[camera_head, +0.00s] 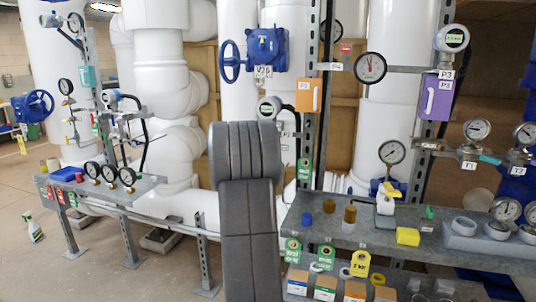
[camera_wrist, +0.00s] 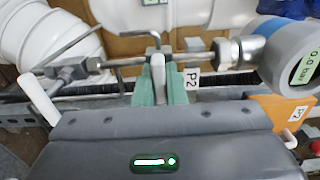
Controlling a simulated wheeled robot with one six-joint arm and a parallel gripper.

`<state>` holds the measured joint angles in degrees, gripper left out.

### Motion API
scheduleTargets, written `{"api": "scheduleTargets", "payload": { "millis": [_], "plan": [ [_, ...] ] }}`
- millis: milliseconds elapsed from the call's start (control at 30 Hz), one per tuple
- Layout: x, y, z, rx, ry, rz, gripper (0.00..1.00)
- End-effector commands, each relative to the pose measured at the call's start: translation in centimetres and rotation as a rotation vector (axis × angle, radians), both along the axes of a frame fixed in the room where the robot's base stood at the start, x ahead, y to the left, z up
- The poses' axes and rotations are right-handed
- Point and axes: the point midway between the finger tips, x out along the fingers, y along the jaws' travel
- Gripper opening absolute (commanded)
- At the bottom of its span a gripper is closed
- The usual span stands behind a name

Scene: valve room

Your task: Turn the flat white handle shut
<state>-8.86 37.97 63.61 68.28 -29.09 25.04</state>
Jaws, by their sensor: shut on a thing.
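In the wrist view my gripper (camera_wrist: 160,88) has its two green fingers closed around a flat white handle (camera_wrist: 157,72). The handle stands upright between the fingertips, just below a thin metal pipe (camera_wrist: 125,62). A bent grey rod (camera_wrist: 78,42) rises over the pipe to the left. A second white bar (camera_wrist: 38,100) stands tilted at the left, apart from the fingers. In the head view my grey arm hides the gripper and the held handle.
An orange box (camera_head: 310,95) is close on the right. A blue valve (camera_head: 267,48) is above. A shelf (camera_head: 380,238) with loose parts stands at lower right.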

Motion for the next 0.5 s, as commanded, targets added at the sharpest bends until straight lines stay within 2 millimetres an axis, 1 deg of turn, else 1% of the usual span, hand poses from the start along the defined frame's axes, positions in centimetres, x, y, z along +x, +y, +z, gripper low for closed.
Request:
{"api": "scheduleTargets", "payload": {
  "millis": [367,400,467,500],
  "plan": [
    [-0.03,-0.02,-0.20,0.008,0.002,-0.001,0.00],
    [-0.03,-0.02,-0.20,0.008,0.002,-0.001,0.13],
    [-0.03,-0.02,-0.20,0.008,0.002,-0.001,0.25],
    [-0.03,-0.02,-0.18,0.008,0.001,-0.001,0.33]
  ]
}}
